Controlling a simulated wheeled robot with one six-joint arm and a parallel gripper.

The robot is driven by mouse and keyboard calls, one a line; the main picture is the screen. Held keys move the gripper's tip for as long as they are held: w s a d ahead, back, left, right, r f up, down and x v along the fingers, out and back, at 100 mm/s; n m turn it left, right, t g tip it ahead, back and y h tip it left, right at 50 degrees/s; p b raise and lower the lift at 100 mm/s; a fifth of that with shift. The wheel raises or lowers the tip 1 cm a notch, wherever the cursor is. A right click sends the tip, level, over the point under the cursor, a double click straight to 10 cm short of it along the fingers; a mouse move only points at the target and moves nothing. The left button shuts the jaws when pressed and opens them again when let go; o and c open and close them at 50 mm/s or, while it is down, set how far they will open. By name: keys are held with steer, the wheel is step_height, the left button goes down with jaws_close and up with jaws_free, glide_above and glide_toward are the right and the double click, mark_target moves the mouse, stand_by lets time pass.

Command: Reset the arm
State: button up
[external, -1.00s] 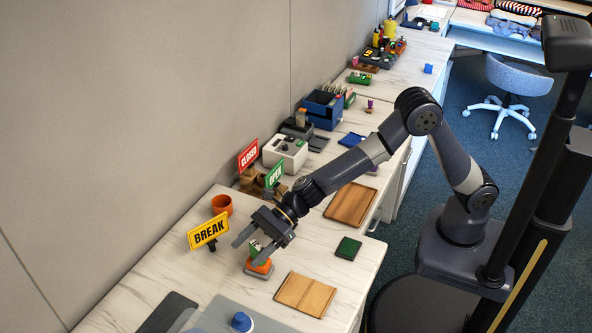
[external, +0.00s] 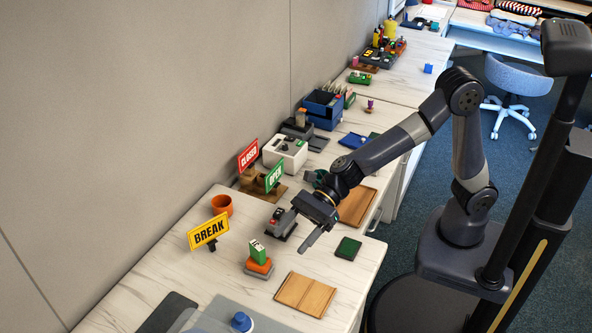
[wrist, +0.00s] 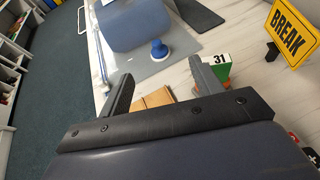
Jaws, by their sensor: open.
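My gripper (external: 311,226) hangs above the counter (external: 232,266), between the signs and the front edge. Its jaws are open and nothing is between them. In the wrist view the two fingers of my gripper (wrist: 158,92) stand well apart. My arm is bent, with its elbow raised high over the counter's front side.
A green block on an orange base (external: 259,264) stands left of and below my gripper. A yellow BREAK sign (external: 208,231), an orange cup (external: 222,205), a green OPEN sign (external: 274,177), a brown wooden tray (external: 356,207) and a dark green pad (external: 348,248) are nearby.

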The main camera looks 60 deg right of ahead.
steer(key=b, duration=0.2)
glide_above(323, 275)
step_height(323, 275, down, 3)
steer(key=shift+n+g, duration=0.3)
steer(key=shift+g, duration=0.1)
step_height(323, 275, down, 9)
steer(key=b, duration=0.2)
steer(key=shift+f+b, duration=0.15)
steer(key=shift+b, duration=0.2)
steer(key=shift+v, duration=0.95)
